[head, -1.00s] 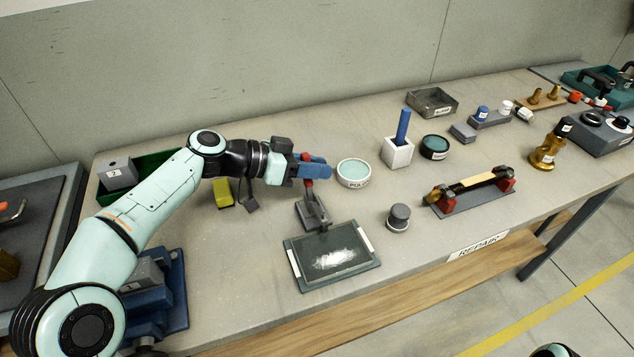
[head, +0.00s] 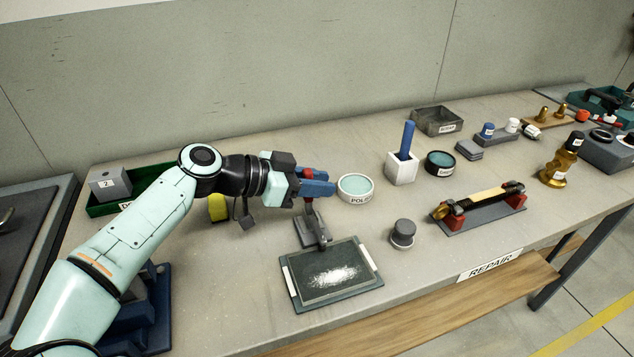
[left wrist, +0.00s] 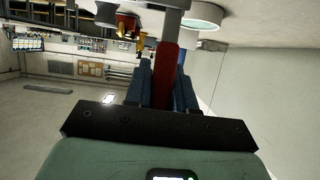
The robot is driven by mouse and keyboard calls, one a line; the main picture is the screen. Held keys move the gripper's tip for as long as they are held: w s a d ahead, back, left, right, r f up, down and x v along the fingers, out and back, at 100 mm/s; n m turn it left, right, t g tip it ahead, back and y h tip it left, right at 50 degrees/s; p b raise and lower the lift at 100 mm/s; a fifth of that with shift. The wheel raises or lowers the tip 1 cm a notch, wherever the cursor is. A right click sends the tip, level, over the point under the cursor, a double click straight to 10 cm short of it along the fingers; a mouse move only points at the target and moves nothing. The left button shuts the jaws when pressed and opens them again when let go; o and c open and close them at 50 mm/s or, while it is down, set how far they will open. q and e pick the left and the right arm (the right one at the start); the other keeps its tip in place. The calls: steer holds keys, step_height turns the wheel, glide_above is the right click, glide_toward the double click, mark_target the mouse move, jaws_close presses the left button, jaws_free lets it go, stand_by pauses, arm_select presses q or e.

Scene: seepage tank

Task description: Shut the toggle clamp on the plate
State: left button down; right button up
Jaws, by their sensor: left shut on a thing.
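The toggle clamp (head: 312,236) has a grey metal body and stands at the back edge of the plate (head: 364,290). Its red handle (head: 309,206) points upward. The dark plate lies flat with a white powdery patch in its middle. My left gripper (head: 322,186) comes in from the left and is shut on the red handle, with blue fingers on either side. The left wrist view shows the red handle (left wrist: 166,68) between the fingers (left wrist: 163,82). The fingers partly hide the handle's top. My right gripper is not in view.
A round polish tub (head: 356,188) stands close to the right of my left gripper. A grey knob (head: 402,233) stands right of the plate. A yellow block (head: 217,207) and a green tray (head: 100,209) lie near my arm.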

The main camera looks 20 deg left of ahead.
arm_select(q)
steer(key=c, duration=1)
jaws_free()
steer(key=shift+s, duration=0.15)
steer(key=shift+c, duration=0.2)
steer(key=shift+a+r, duration=0.1)
steer(key=p+v, duration=0.1)
steer(key=v, duration=1.2)
steer(key=shift+p, duration=0.3)
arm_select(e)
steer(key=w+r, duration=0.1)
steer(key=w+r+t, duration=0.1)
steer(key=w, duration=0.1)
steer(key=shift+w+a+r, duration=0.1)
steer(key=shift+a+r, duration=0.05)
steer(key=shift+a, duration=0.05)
